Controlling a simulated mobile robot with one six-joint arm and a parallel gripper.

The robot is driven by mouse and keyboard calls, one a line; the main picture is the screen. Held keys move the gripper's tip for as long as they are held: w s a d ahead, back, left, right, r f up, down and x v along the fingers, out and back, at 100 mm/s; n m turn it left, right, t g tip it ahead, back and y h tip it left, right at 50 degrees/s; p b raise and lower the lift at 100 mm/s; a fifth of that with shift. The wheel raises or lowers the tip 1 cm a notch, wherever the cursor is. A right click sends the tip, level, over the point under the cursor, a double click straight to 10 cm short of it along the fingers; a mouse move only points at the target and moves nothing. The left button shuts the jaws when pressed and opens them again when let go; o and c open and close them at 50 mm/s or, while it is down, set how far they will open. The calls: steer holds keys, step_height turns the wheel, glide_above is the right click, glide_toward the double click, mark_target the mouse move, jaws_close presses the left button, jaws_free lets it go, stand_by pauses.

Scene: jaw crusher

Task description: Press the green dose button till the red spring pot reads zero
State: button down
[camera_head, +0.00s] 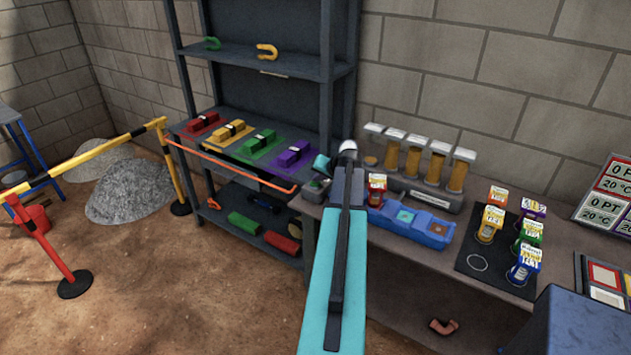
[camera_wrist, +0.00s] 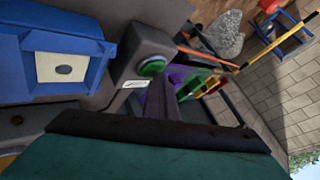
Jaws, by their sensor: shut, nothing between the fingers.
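The green dose button (camera_wrist: 152,67) is a round domed cap on a grey housing in the wrist view. My gripper (camera_wrist: 161,82) is shut and empty. Its dark fingertips show just below and right of the button in that picture; I cannot tell whether they touch it. In the head view my teal wrist (camera_head: 321,164) is over the left end of the bench, and the fingertips are not clear there. The red spring pot (camera_head: 376,190) stands upright at the left end of the blue tray unit (camera_head: 436,232). Its reading is too small to read.
Several coloured pots stand on a black mat (camera_head: 464,248) at the right, beside an empty white ring. Amber-filled tubes (camera_head: 436,163) stand behind the blue unit. A dark shelf rack (camera_head: 264,95) stands left of the bench. A blue box (camera_head: 577,322) fills the lower right.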

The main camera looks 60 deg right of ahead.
mark_target(317, 184)
steer(key=shift+r+p, duration=0.9)
steer(key=shift+r, duration=2)
steer(key=shift+w, duration=0.1)
